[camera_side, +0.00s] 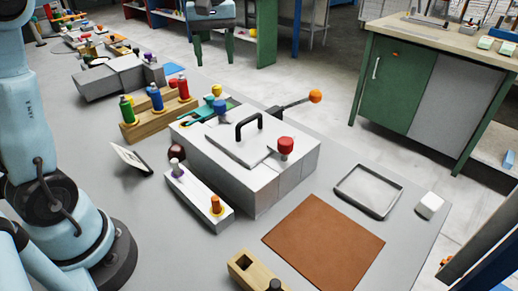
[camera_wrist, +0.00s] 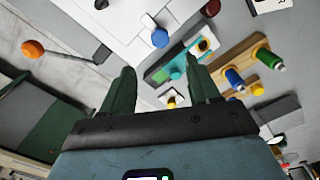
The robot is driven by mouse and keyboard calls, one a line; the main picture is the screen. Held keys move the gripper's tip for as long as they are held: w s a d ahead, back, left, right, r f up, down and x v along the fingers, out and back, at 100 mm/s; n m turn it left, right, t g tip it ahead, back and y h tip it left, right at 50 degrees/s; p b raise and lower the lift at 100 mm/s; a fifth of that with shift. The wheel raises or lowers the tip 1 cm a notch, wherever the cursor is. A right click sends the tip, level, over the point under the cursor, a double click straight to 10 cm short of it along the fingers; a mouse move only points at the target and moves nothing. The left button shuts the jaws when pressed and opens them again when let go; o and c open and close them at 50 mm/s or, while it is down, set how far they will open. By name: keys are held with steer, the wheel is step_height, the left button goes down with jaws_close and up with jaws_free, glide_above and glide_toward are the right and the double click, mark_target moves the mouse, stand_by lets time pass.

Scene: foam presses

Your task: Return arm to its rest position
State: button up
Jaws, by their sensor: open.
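My gripper (camera_side: 214,57) is at the top of the side view, pointing down, high over the far part of the scene. Its two dark green fingers are apart with nothing between them. In the wrist view the gripper (camera_wrist: 161,70) is also open and empty. Below it are the grey press box (camera_side: 262,180) with a black handle and red knob, and a teal piece (camera_wrist: 172,62) with coloured knobs at the box's end. My fingers appear clear of everything, though their exact height is hard to tell.
A lever with an orange ball (camera_side: 315,96) sticks out behind the box. A wooden rack (camera_side: 160,121) holds coloured bottles. A white block with pegs (camera_side: 200,198), a brown mat (camera_side: 325,242), a shallow tray (camera_side: 368,191) and a white cube (camera_side: 429,205) lie on the grey table.

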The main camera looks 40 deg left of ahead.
steer(key=s+d+f+m+t, duration=0.7)
steer(key=s+d+f+m, duration=0.2)
steer(key=s+f+m, duration=0.1)
steer(key=shift+s+d+f+m, duration=0.25)
steer(key=shift+s+d+m, duration=0.15)
steer(key=shift+s+m, duration=0.25)
steer(key=shift+w, duration=0.1)
stand_by(0.5)
